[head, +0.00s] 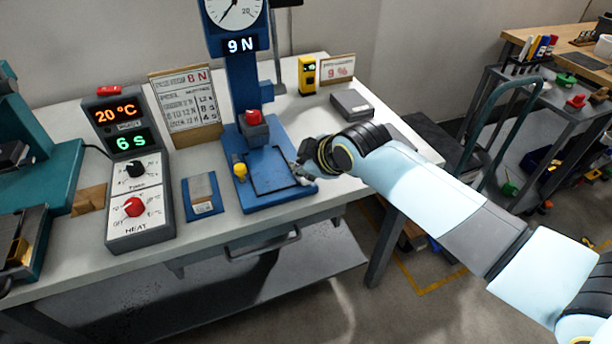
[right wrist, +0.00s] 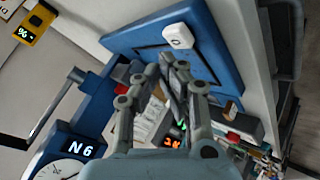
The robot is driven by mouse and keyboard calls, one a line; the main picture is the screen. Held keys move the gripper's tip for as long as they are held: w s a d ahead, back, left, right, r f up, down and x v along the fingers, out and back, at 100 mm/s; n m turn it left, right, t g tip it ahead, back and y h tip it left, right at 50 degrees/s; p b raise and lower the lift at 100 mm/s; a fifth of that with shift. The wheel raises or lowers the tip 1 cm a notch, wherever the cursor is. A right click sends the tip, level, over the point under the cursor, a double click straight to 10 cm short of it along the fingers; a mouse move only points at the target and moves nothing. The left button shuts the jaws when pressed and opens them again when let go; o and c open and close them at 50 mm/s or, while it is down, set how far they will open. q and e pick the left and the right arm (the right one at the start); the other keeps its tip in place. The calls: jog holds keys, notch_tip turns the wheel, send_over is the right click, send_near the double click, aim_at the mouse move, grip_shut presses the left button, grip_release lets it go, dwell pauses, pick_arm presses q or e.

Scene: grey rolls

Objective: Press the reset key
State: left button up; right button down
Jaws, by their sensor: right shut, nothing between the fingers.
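In the head view my right gripper hides that key. My right gripper (head: 300,174) reaches in from the right over the base's right side. It is shut and empty; in the right wrist view its fingertips (right wrist: 175,68) are just below the key, and I cannot tell whether they touch. My left gripper is out of view.
A red-topped block (head: 253,128) and a yellow knob (head: 239,171) are on the press. A heater box (head: 133,180) and a small grey block on a blue pad (head: 200,196) stand left. A dark box (head: 352,104) and yellow meter (head: 307,75) stand behind my gripper.

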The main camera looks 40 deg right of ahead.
aim_at(303, 179)
jog(key=shift+f, duration=0.1)
dwell(0.6)
jog(key=shift+f, duration=0.3)
jog(key=shift+f+b, duration=0.3)
jog(key=shift+f, duration=0.25)
dwell(0.5)
dwell(0.4)
jog(key=shift+r+p, duration=0.95)
jog(key=shift+p, duration=0.15)
notch_tip(303, 179, up, 5)
jog(key=p, duration=0.5)
jog(key=shift+r, duration=0.1)
